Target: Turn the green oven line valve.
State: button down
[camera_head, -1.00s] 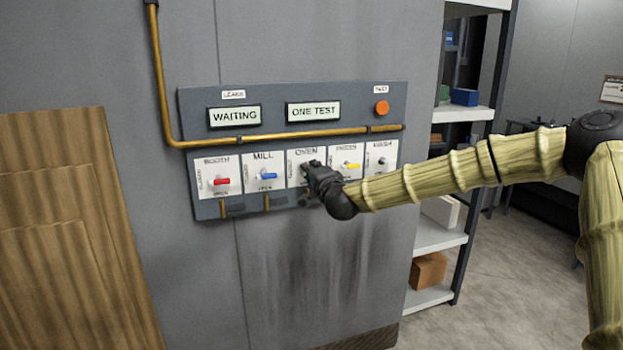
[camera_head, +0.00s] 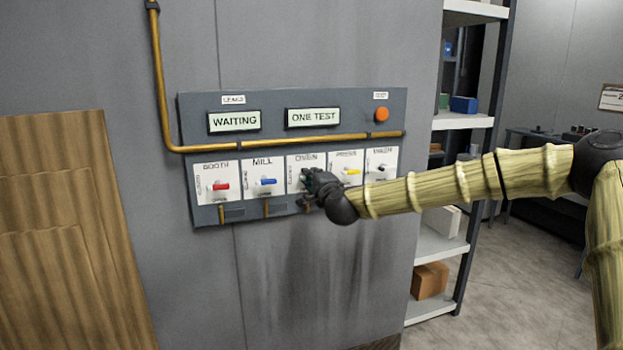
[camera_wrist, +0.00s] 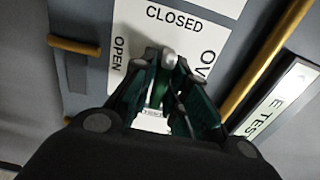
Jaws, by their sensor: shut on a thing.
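The oven valve sits in the middle plate (camera_head: 296,159) of the wall panel, marked OVEN. In the head view my gripper (camera_head: 311,185) covers the valve. In the wrist view my gripper (camera_wrist: 160,65) has its fingers closed in on the green valve handle (camera_wrist: 156,92), which shows between them. CLOSED is printed beyond the fingertips and OPEN to their left. The handle's exact angle is hard to tell, as the fingers hide much of it.
The panel also has a red booth valve (camera_head: 221,187), a blue mill valve (camera_head: 265,182), a yellow valve (camera_head: 351,172) and an orange button (camera_head: 381,114). Displays read WAITING (camera_head: 234,121) and ONE TEST (camera_head: 313,117). A brass pipe (camera_head: 285,139) crosses above the valves. Shelves (camera_head: 455,121) stand right.

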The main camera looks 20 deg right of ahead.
jog(key=c, duration=1.5)
grip_release()
jog(key=shift+d+f, duration=0.1)
jog(key=shift+d, duration=0.05)
jog(key=shift+s, duration=0.15)
jog(key=s, duration=1.1)
jog(key=shift+s+d, duration=0.15)
jog(key=shift+s, duration=0.25)
